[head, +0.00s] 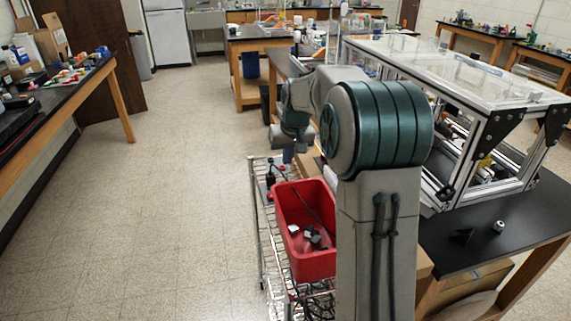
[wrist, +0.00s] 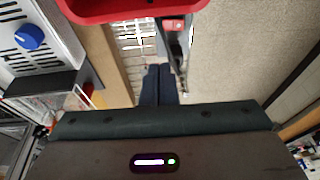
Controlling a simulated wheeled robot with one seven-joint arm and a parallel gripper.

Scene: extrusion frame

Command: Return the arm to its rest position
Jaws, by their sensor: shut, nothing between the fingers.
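My arm (head: 380,125) rises in the front of the head view and bends away from the camera. My gripper (head: 288,157) hangs at its far end, pointing down above the wire cart. In the wrist view my gripper (wrist: 158,88) shows two dark blue fingers lying side by side, shut with nothing between them. The red bin (head: 313,265) is nearer the camera than the gripper, and its rim (wrist: 130,14) shows at the top of the wrist view. The gripper is outside the bin.
The wire cart (head: 258,215) carries the bin, which holds small dark and white parts. The extrusion frame (head: 490,150) with clear panels stands on a black table (head: 510,230) to the right. A side bench (head: 60,90) is at left. The floor (head: 180,190) between is open.

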